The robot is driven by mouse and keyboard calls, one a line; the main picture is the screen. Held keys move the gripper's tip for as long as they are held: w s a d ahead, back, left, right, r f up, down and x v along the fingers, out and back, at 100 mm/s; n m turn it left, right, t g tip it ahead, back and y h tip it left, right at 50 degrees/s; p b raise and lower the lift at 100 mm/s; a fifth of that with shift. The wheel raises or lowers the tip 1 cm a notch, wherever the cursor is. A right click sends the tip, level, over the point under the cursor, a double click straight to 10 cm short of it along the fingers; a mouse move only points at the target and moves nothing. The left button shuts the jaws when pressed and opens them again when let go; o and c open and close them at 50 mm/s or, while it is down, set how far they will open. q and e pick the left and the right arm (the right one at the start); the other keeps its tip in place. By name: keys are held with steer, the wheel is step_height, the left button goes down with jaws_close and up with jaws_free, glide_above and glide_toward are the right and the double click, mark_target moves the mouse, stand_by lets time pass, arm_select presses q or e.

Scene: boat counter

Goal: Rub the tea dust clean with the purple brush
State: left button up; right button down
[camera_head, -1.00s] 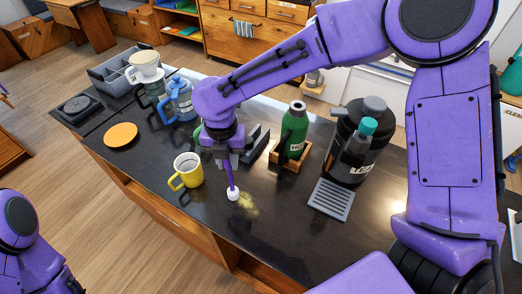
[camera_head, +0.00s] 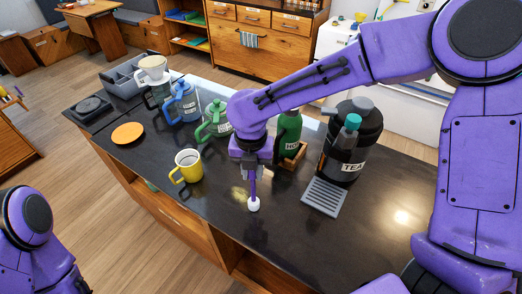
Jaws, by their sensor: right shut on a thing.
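My right gripper (camera_head: 251,172) points down over the counter and is shut on the purple brush (camera_head: 252,187). The brush is upright, and its white round head (camera_head: 254,204) is low at the counter top; I cannot tell whether it touches. A faint yellowish patch of tea dust (camera_head: 239,196) lies on the dark counter (camera_head: 300,235), just left of the brush. The brush and gripper may cover part of it. My left arm shows at the lower left, but its gripper is out of view.
A yellow mug (camera_head: 188,166) stands left of the brush. A green kettle (camera_head: 215,122), a green bottle (camera_head: 288,131) and a dark tea container (camera_head: 346,150) stand behind. A slatted grey tray (camera_head: 324,196) lies to the right. The counter's front right is clear.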

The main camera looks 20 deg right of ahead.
steer(key=shift+s+d+r, duration=0.15)
steer(key=shift+s+d, duration=0.05)
step_height(320, 180, up, 2)
steer(key=shift+s+r, duration=0.1)
steer(key=shift+r, duration=0.1)
steer(key=shift+w+r, duration=0.2)
steer(key=shift+r, duration=0.85)
steer(key=shift+s+r, duration=0.1)
steer(key=shift+r, duration=1.55)
